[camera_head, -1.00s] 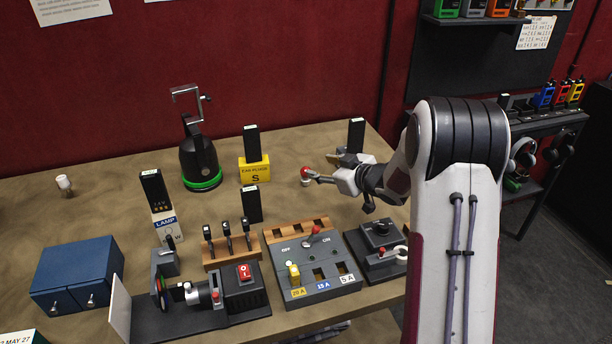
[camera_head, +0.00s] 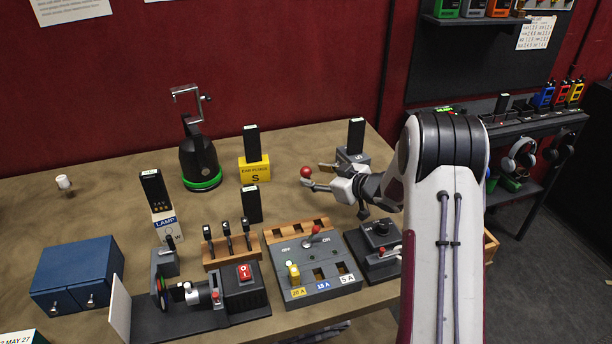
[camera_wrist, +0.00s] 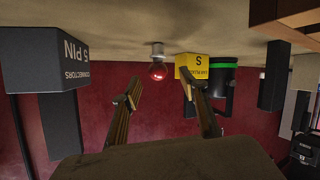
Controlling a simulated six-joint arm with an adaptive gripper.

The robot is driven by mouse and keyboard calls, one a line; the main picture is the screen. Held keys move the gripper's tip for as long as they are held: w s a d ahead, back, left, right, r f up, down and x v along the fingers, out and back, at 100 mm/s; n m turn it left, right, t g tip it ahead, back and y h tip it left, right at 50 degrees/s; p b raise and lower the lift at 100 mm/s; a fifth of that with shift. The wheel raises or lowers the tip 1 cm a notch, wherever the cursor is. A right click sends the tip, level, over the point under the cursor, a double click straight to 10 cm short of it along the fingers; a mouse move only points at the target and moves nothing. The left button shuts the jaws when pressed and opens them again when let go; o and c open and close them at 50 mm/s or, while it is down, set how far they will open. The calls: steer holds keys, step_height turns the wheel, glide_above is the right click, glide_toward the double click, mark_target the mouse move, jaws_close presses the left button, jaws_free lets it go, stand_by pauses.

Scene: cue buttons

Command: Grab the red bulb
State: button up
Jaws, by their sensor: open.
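The red bulb (camera_head: 306,172) has a round red glass. It shows in the head view just off my gripper's tip, near the middle of the table. In the wrist view, which is upside down, the red bulb (camera_wrist: 158,72) has a pale base against the table and lies beyond the fingertips, roughly between their lines. My gripper (camera_wrist: 164,90) is open and empty, with one finger on each side. In the head view my gripper (camera_head: 319,177) is low over the table, and its near finger covers the bulb's base. Contact cannot be told there.
A yellow ear-plugs box (camera_head: 254,170) stands left of the bulb, with a black and green device (camera_head: 199,160) farther left. A grey connectors box (camera_wrist: 45,60) is close to the gripper. A fuse panel (camera_head: 313,265) lies in front. A white bulb (camera_head: 65,183) stands far left.

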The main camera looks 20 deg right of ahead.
mark_target(309, 173)
steer(key=shift+w+a+f, duration=0.15)
steer(key=shift+w, duration=0.15)
steer(key=shift+d+x, duration=0.2)
steer(key=shift+x, duration=2.4)
steer(key=shift+w, duration=0.1)
steer(key=c, duration=1)
